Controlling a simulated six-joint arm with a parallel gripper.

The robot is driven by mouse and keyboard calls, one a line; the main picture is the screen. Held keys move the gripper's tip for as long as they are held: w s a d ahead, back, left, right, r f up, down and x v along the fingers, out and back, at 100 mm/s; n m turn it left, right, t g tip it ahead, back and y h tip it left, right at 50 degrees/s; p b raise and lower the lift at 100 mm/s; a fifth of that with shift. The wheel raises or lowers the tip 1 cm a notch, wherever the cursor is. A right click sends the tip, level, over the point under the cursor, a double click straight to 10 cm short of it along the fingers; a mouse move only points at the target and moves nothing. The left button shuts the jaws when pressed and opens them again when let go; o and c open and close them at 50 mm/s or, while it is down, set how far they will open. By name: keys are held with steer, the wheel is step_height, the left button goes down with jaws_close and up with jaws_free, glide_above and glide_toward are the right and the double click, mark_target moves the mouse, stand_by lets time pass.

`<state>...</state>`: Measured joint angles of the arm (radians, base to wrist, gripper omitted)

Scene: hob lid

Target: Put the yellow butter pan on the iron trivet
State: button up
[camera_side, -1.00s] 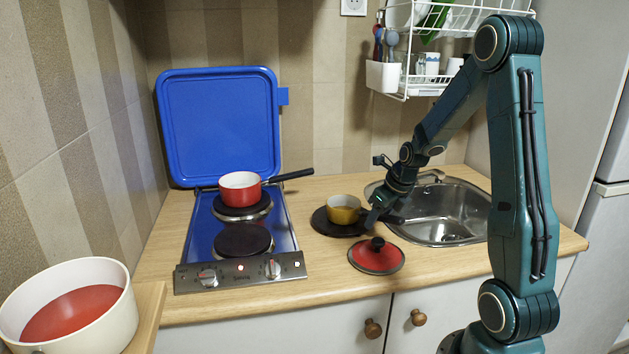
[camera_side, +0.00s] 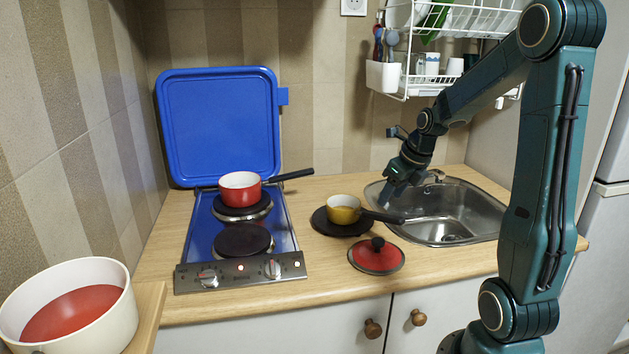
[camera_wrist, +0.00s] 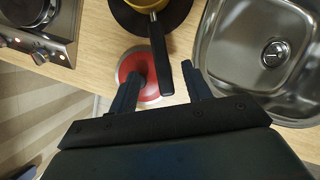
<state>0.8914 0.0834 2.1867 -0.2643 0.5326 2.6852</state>
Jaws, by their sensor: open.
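The small yellow butter pan (camera_side: 343,210) sits upright on the round dark iron trivet (camera_side: 323,224) on the worktop. Its black handle (camera_side: 382,216) points right, toward the sink. My gripper (camera_side: 390,203) is open and empty, above and behind the handle at the sink's left edge. In the wrist view the open fingers (camera_wrist: 160,90) point toward the worktop, with the pan's black handle (camera_wrist: 159,60) reaching down between them in the picture. The yellow pan (camera_wrist: 147,3) and trivet (camera_wrist: 181,9) are partly cut off at the top of that view.
A red lid with a black knob (camera_side: 376,256) lies just in front of the trivet. A red pot (camera_side: 240,188) stands on the rear hob plate, under the raised blue hob lid (camera_side: 220,125). The sink (camera_side: 450,213) is at right; a cream pot (camera_side: 70,305) stands front left.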

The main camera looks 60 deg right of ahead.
steer(key=v, duration=0.5)
steer(key=shift+r, duration=0.15)
steer(key=shift+a, duration=0.1)
stand_by(0.4)
steer(key=a+r+n, duration=0.3)
steer(key=a+n, duration=1.1)
steer(key=n, duration=0.3)
steer(key=s+a+n, duration=0.4)
steer(key=a+n, duration=0.1)
steer(key=n, duration=0.6)
steer(key=s+a+n+t+y, duration=0.1)
steer(key=s+a+n, duration=0.3)
steer(key=n, duration=0.7)
steer(key=shift+s+a+r, duration=0.25)
steer(key=shift+s+a, duration=0.15)
steer(key=shift+a, duration=0.55)
